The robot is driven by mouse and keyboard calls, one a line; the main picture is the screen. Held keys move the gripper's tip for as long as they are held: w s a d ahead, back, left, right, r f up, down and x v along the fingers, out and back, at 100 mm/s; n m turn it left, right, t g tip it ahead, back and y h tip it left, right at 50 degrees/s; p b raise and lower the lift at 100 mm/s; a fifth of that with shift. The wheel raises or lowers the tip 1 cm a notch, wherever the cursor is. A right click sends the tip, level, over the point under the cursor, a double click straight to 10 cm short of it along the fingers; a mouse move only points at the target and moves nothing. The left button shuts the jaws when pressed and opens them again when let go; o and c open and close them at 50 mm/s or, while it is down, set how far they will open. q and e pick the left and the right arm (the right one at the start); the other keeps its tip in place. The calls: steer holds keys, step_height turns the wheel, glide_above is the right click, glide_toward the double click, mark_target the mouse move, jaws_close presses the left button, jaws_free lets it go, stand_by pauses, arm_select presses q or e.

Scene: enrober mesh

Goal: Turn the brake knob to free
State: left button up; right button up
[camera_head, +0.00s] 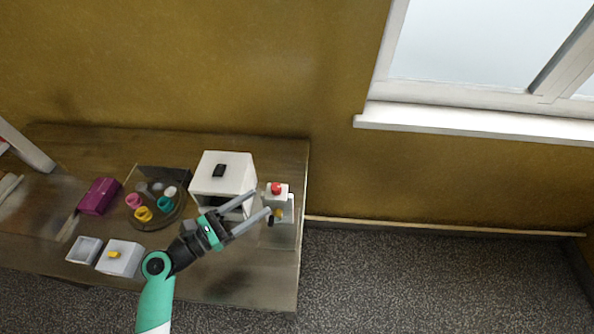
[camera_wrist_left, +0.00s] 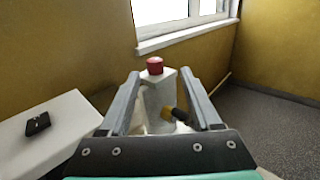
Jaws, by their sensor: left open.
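A small white post-like box (camera_wrist_left: 157,97) with a red button (camera_wrist_left: 155,66) on top and a yellow-and-black knob (camera_wrist_left: 174,113) on its side stands ahead in the left wrist view. In the head view the box's red button (camera_head: 276,188) and yellow knob (camera_head: 278,213) show at the table's right end. My left gripper (camera_head: 261,204) is open, its fingers pointing at this box. In the wrist view the knob appears between the fingers, apart from both. I cannot read any marking on the knob. My right gripper is not in view.
A white housing (camera_head: 224,172) with a black handle stands left of the gripper. Further left are a round tray (camera_head: 168,219) with coloured pieces, a purple box (camera_head: 99,196), and a white box with a yellow knob (camera_head: 114,255). The table's right edge is close; floor lies beyond.

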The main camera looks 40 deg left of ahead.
mark_target(280, 186)
arm_select(q)
steer(key=shift+y, duration=0.3)
steer(key=w, duration=0.3)
steer(key=w+d+b, duration=0.1)
steer(key=w, duration=0.6)
steer(key=shift+w+d+f, duration=0.25)
steer(key=shift+w, duration=0.1)
jaws_close()
